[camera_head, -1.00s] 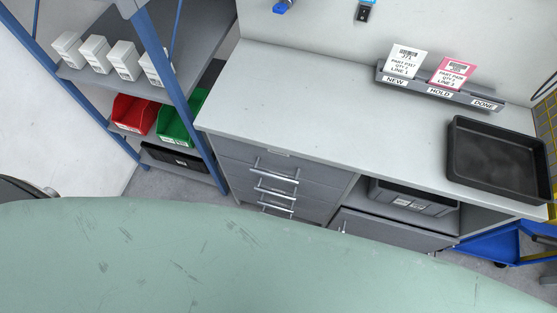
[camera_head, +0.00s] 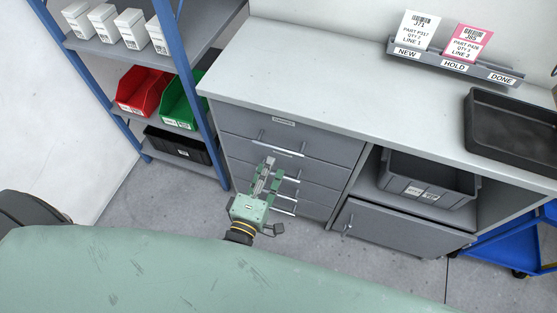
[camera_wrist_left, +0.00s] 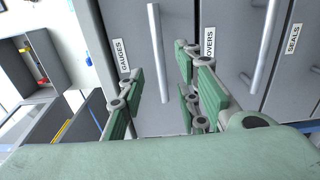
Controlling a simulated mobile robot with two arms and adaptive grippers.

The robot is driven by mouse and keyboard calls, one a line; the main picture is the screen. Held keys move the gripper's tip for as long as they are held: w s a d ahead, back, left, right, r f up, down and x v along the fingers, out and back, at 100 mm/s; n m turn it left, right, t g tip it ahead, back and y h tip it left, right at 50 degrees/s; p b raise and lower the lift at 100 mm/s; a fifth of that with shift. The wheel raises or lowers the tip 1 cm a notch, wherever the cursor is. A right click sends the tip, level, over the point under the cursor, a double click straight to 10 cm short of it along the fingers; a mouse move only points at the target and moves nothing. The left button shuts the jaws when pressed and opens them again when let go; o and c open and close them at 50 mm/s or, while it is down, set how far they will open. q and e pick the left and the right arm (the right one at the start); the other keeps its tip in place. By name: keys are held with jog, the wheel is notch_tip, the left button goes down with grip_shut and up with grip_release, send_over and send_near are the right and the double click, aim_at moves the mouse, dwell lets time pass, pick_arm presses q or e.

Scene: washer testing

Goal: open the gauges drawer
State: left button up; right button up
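The gauges drawer (camera_wrist_left: 137,95) is a grey front with a "GAUGES" label and a silver bar handle (camera_wrist_left: 157,50) in the left wrist view. In the head view it appears to be the top drawer (camera_head: 240,125) under the worktop; the drawers look shut. My left gripper (camera_head: 268,180) is in front of the drawer stack in the head view. In the left wrist view its green-padded fingers (camera_wrist_left: 158,90) are apart, with the gauges handle between them in the picture and nothing gripped. Contact with the handle cannot be told. My right gripper is not in view.
The "COVERS" (camera_wrist_left: 209,45) and "SEALS" (camera_wrist_left: 292,38) drawers lie beside it in the left wrist view. A blue-framed shelf (camera_head: 182,95) with bins stands left of the cabinet. A grey crate (camera_head: 430,180) sits in an open bay on the right. A green surface (camera_head: 150,270) fills the foreground.

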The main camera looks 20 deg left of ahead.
aim_at(278, 147)
pick_arm(q)
jog(key=w, duration=0.4)
jog(key=shift+w+r, duration=0.15)
jog(key=w, duration=0.3)
jog(key=shift+d, duration=0.1)
jog(key=shift+w, duration=0.2)
jog(key=c, duration=0.3)
grip_shut()
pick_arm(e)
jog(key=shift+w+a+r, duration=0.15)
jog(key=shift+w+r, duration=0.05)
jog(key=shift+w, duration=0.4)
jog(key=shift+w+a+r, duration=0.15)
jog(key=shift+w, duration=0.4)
